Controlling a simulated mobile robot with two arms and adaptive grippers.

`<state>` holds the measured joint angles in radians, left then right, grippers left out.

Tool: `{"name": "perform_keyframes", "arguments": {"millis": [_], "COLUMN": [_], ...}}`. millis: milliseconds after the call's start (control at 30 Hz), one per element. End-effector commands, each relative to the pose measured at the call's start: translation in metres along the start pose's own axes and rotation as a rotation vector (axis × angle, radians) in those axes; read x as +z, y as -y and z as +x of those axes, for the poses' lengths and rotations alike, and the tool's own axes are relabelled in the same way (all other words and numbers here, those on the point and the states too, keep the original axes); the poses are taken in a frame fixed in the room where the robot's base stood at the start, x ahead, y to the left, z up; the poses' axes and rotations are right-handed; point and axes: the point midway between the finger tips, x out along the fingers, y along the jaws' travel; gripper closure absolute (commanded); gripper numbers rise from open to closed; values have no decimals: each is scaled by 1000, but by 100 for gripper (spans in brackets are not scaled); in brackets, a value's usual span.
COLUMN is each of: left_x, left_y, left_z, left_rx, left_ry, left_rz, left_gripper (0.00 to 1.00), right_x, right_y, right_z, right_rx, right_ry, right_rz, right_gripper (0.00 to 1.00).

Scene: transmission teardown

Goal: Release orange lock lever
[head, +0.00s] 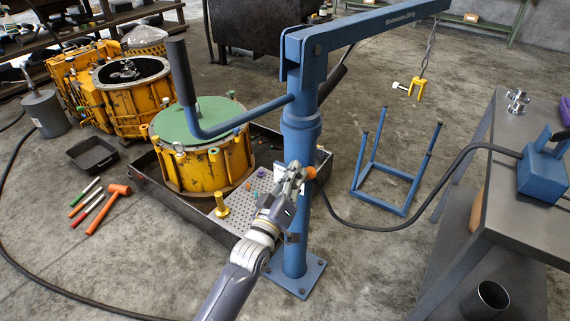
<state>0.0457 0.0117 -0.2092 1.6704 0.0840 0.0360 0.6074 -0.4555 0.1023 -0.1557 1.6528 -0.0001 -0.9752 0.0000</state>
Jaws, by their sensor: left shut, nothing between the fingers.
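The orange lock lever shows as a small orange knob (310,172) on the side of the blue crane column (297,140). My left gripper (298,174) is shut and empty at the column, with its fingertips right beside the orange knob. I cannot tell whether they touch it. The gripper covers part of the column, and any shaft of the lever behind it is hidden. My right gripper is not in view.
A yellow housing with a green lid (205,122) stands in a dark tray (165,190) left of the column. A blue frame (380,208) stands on the floor to the right. A grey table (495,180) is at the right.

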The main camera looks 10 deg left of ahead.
Motion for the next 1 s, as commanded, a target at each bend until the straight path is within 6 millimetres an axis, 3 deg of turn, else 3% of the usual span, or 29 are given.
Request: {"name": "perform_keyframes", "arguments": {"millis": [500,1000], "left_x": [56,78], "left_y": [-8,-5], "left_z": [-13,-18], "left_rx": [100,143], "left_ry": [1,0], "left_rz": [439,622], "left_gripper": [100,100], "right_x": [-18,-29], "right_y": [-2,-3], "right_z": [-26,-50], "right_rx": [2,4], "right_ry": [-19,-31], "right_rz": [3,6], "right_gripper": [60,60]}}
